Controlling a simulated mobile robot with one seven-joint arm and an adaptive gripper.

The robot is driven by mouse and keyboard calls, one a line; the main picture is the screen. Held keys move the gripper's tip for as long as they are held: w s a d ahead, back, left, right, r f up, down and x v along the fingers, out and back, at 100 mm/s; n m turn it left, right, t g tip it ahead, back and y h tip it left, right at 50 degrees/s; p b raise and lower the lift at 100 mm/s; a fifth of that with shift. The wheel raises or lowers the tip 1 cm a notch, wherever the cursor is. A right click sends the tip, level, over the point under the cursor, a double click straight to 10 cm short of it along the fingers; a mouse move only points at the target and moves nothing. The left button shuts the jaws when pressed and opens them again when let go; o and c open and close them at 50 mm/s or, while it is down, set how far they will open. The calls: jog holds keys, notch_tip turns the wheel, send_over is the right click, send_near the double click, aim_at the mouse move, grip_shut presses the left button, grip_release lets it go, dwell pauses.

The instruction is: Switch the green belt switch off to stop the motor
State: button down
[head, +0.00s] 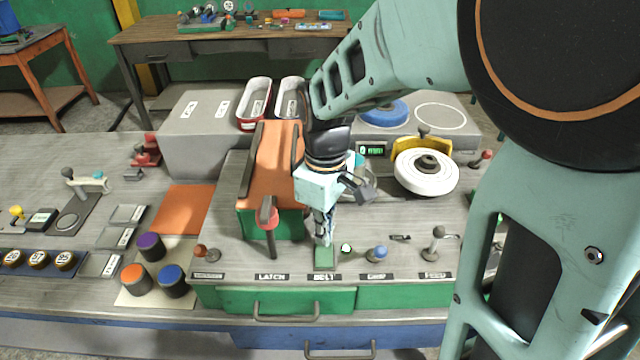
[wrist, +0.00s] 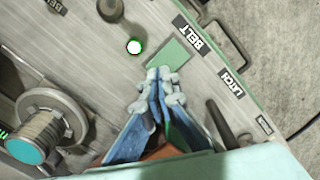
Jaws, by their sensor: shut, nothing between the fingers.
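The green belt switch (head: 325,258) is a flat green rectangle on the grey panel, just above the BELT label (head: 325,277). It also shows in the wrist view (wrist: 176,53) next to its label (wrist: 189,33). A small round lamp (head: 346,248) to its right glows white with a green rim; it shows in the wrist view too (wrist: 134,47). My gripper (head: 324,242) is shut and empty, pointing down over the switch. In the wrist view its fingertips (wrist: 160,76) reach the switch's near end and hide part of it. I cannot tell whether they touch it.
The LATCH lever (head: 270,235) with a red collar stands close left of my gripper, beside the orange-topped belt housing (head: 278,160). A blue knob (head: 377,252) and a grey-knobbed lever (head: 436,240) stand to the right. A white wheel (head: 426,172) is behind them.

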jog(key=shift+f+b, duration=0.85)
jog(key=shift+f, duration=0.25)
dwell(0.6)
jog(key=shift+r, duration=0.1)
jog(key=shift+r+p, duration=2.85)
jog(key=shift+r, duration=0.65)
jog(key=shift+w, duration=0.1)
